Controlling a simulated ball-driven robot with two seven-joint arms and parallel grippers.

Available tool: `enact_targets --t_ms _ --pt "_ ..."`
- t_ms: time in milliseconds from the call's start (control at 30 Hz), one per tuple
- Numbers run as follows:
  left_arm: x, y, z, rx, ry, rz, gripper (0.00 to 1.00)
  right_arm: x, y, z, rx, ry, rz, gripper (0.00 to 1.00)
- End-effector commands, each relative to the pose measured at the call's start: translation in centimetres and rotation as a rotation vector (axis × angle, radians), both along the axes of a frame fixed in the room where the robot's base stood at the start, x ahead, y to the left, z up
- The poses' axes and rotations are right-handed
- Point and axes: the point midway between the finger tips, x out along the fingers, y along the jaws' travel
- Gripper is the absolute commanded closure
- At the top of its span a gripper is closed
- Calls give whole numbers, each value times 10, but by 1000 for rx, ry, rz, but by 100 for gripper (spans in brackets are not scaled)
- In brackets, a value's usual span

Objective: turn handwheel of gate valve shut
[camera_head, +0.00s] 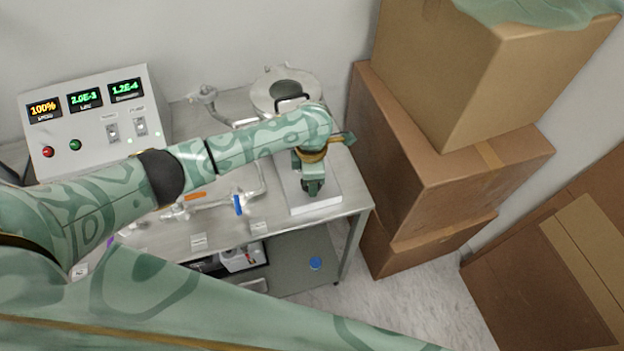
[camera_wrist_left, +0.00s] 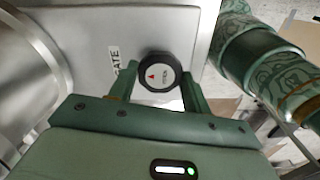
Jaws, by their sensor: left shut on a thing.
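The gate valve's handwheel (camera_wrist_left: 160,74) is a small black knob with a white face and a red mark, in the left wrist view. It stands in front of a light grey surface with a label reading GATE (camera_wrist_left: 115,64) to its left. My left gripper (camera_wrist_left: 160,86) has one finger on each side of the handwheel and is shut on it. In the head view my left gripper (camera_head: 313,187) points down over a pale block (camera_head: 308,206) at the right of the metal bench; the handwheel is hidden there. My right gripper is not in view.
The metal bench (camera_head: 215,240) holds a round lidded chamber (camera_head: 287,88), pipework and a control panel (camera_head: 95,118) reading 100%. Stacked cardboard boxes (camera_head: 440,165) stand close to the bench's right side.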

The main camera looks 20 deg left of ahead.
Motion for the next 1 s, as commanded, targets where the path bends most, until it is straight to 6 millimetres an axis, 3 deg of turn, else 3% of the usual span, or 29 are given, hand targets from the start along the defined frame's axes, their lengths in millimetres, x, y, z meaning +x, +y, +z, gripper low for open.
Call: enact_targets --t_ms 367,400,467,800,1000 --pt "1 1 1 2 -2 -8 74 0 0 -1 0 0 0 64" --pt "1 1 1 2 -2 -8 46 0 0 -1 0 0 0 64" --pt "1 0 1 2 -2 -8 30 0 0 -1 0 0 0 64" --pt "0 0 4 1 -2 -6 30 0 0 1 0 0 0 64" --pt "1 1 40 1 -6 -8 30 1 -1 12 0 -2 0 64"
